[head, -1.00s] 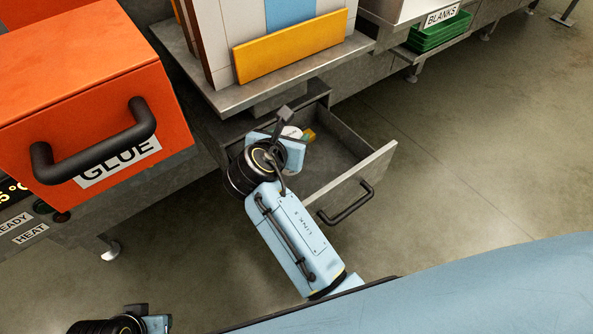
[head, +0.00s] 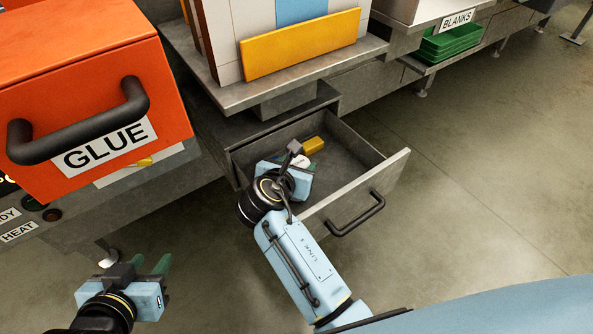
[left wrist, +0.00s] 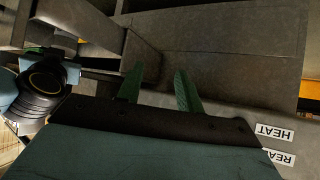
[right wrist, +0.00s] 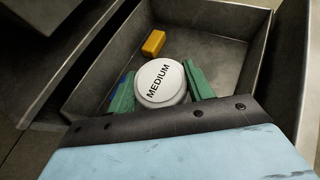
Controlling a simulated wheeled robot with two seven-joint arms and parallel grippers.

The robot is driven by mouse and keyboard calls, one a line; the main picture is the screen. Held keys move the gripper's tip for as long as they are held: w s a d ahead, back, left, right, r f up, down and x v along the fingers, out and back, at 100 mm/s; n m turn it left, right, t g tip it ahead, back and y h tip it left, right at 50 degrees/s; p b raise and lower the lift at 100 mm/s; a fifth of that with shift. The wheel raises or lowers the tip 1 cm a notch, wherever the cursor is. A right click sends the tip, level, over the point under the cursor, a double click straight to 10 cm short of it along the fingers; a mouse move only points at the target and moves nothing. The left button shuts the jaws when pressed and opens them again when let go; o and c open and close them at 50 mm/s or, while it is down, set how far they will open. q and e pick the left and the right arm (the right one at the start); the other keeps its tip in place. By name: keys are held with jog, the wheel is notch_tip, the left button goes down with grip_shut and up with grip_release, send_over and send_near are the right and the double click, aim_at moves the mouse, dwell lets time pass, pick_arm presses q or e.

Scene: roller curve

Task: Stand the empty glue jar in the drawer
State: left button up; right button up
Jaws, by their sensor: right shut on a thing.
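The glue jar shows in the right wrist view as a round white lid marked MEDIUM (right wrist: 160,82), seen from above. My right gripper (right wrist: 158,92) is shut on it, one green finger on each side. In the head view my right gripper (head: 292,172) is inside the open drawer (head: 362,184) and hides most of the jar (head: 301,160). I cannot tell whether the jar touches the drawer floor. My left gripper (head: 154,268) is open and empty, low at the left of the head view; its green fingers stand apart in the left wrist view (left wrist: 157,90).
A small yellow block (right wrist: 154,42) lies in the drawer near the jar; bare drawer floor lies beside it. An orange GLUE box (head: 95,85) with a black handle is at the left. A shelf with a yellow board (head: 300,45) overhangs the drawer's back.

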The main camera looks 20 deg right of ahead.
jog(key=shift+f, duration=0.65)
pick_arm(q)
jog(key=w+r+t, duration=0.1)
jog(key=w+d+r+t, duration=0.1)
jog(key=shift+d+r+h, duration=0.1)
jog(key=shift+r+h, duration=0.2)
jog(key=shift+r, duration=0.1)
pick_arm(e)
jog(key=o, duration=0.8)
jog(key=shift+f, duration=0.1)
pick_arm(q)
jog(key=shift+s+f, duration=0.1)
jog(key=shift+f, duration=0.15)
pick_arm(e)
jog(key=o, duration=0.4)
